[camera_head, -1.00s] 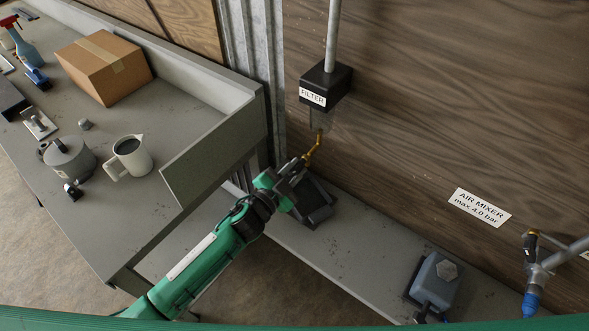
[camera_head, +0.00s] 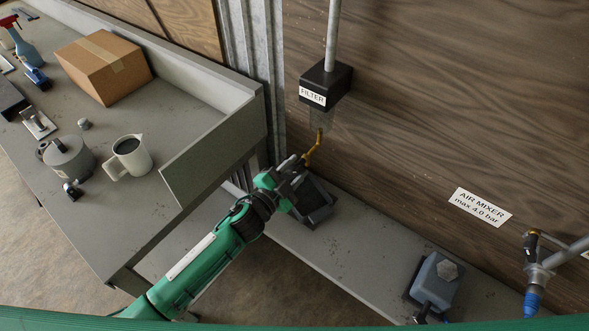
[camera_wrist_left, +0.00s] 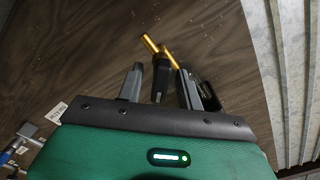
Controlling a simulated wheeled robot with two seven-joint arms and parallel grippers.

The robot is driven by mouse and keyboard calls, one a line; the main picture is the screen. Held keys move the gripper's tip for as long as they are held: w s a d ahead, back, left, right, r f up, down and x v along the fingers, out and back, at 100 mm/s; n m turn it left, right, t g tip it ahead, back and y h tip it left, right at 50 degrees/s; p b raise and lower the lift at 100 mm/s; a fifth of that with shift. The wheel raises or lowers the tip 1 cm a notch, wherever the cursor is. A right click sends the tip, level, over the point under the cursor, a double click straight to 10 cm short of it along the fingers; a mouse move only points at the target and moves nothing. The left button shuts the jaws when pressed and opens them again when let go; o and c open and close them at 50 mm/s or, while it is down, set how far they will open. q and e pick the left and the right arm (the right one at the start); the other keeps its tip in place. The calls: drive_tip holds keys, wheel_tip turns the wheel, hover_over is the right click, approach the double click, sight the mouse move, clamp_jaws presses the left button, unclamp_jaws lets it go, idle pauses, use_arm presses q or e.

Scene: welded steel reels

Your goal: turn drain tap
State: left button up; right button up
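The brass drain tap (camera_head: 314,147) hangs below the clear bowl of the black filter (camera_head: 325,87) on the wood wall. My left gripper (camera_head: 297,163) is at the tap's lower end. In the left wrist view, the left gripper (camera_wrist_left: 160,84) has its two grey fingers apart. A black piece, apparently the tap's handle (camera_wrist_left: 161,78), stands between them with gaps visible at its sides. Brass parts of the tap (camera_wrist_left: 150,43) show just beyond the fingertips. Contact with the handle cannot be told. My right gripper is not in view.
A dark tray (camera_head: 318,215) sits on the low ledge under the left gripper. A grey bench (camera_head: 140,215) at left holds a cardboard box (camera_head: 103,67), a mug (camera_head: 131,157) and tools. A grey-blue device (camera_head: 436,281) and a pipe fitting (camera_head: 536,272) are at right.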

use_arm(q)
drive_tip(key=shift+s+a+f+b, duration=0.15)
drive_tip(key=shift+s+a+b, duration=0.2)
drive_tip(key=shift+s, duration=0.1)
drive_tip(key=b+v, duration=0.4)
drive_tip(key=v, duration=0.8)
drive_tip(key=shift+s+a, duration=0.15)
drive_tip(key=shift+s, duration=0.15)
